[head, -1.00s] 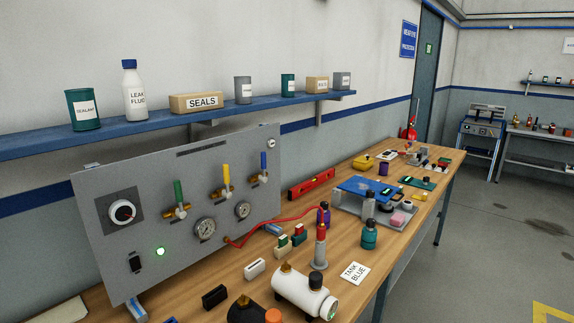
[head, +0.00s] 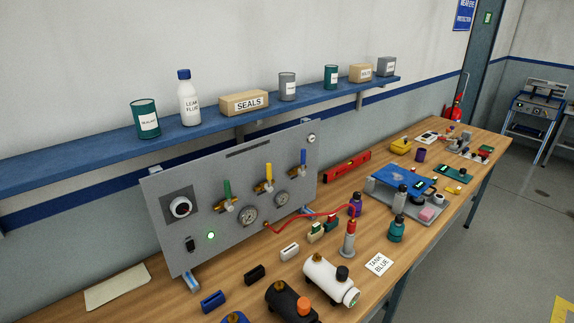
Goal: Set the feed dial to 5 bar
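The feed dial appears to be the round white-and-black knob (head: 181,207) on a dark square plate at the left of the grey panel (head: 165,245). A small red mark shows on it; its scale is too small to read. The panel stands tilted back on the bench. It also carries green, yellow and blue lever valves (head: 268,178), two round gauges (head: 248,216), a black switch (head: 190,245) and a lit green lamp (head: 211,236). The gauge readings are too small to tell. Neither of my grippers is in view.
The wooden bench (head: 235,283) holds a white tank (head: 328,279), a black tank (head: 290,303) and small blocks in front of the panel. A red hose (head: 310,212) runs from the panel to a grey-and-red fitting (head: 349,241). A blue shelf (head: 100,158) hangs above.

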